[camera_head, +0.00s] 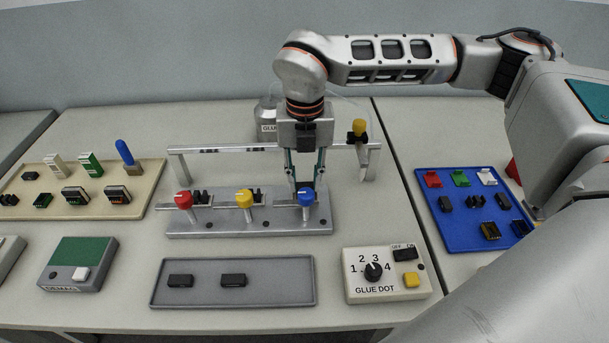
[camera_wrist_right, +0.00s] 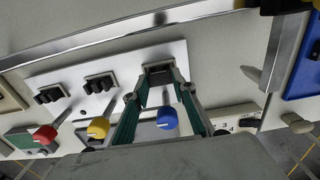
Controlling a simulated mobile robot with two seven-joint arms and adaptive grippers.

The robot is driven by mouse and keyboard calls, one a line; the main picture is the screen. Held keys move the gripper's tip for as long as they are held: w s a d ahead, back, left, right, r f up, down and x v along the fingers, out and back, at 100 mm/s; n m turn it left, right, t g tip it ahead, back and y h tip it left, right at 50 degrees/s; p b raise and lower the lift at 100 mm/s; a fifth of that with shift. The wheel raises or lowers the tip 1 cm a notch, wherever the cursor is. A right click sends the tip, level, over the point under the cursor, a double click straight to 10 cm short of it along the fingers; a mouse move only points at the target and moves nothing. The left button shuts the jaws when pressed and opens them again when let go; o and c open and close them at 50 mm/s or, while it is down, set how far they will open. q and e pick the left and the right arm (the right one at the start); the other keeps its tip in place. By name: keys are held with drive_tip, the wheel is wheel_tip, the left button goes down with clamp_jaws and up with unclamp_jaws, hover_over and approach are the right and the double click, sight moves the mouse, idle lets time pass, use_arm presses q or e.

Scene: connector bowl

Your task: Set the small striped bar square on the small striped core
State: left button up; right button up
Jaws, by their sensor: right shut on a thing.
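My right gripper (camera_head: 305,182) points straight down at the right-hand station of the grey fixture (camera_head: 250,222), just behind the blue knob (camera_head: 306,196). In the right wrist view its green-sided fingers (camera_wrist_right: 161,84) are closed on a small dark piece (camera_wrist_right: 158,70), which I take to be the bar. The piece is at or just above the station; the fingers hide much of it and of any core below. I cannot make out stripes, nor tell whether bar and core touch or are square. My left gripper is not in view.
The red (camera_head: 183,200) and yellow (camera_head: 244,198) knob stations hold dark cores. A raised rail (camera_head: 235,149) runs behind. In front are a grey tray (camera_head: 270,294) with two black bars and a glue-dot box (camera_head: 388,289). A beige tray (camera_head: 150,172) and a blue tray (camera_head: 463,238) flank the fixture.

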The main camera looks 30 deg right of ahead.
drive_tip(key=o, duration=1.2)
wheel_tip(320, 180, up, 12)
